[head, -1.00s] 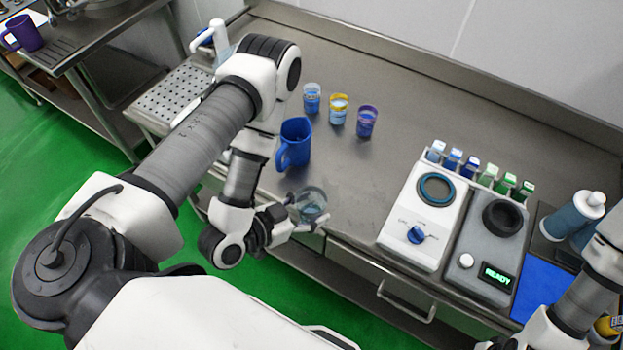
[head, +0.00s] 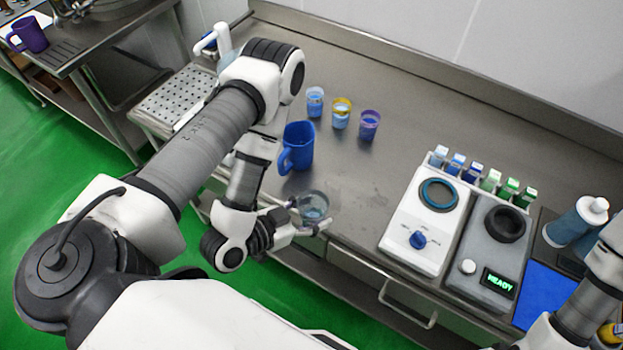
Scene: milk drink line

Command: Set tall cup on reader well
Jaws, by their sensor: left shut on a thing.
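A clear cup (head: 313,205) with a bluish tint stands near the front edge of the steel counter. My left gripper (head: 308,216) is shut on it, with one finger on either side. I cannot tell whether the cup touches the counter. The reader is a grey device (head: 474,239) at the right, with a lit green READY display (head: 498,282). Its dark round well (head: 504,223) is on top towards the back and looks empty. The cup is well to the left of the reader. My right arm shows at the lower right, but its gripper is not visible.
A white device (head: 405,220) with a blue knob and ring stands left of the reader. Several small bottles (head: 473,172) line up behind both. A blue jug (head: 299,146) and three small cups (head: 341,113) stand behind the clear cup. Bare counter (head: 365,190) lies between.

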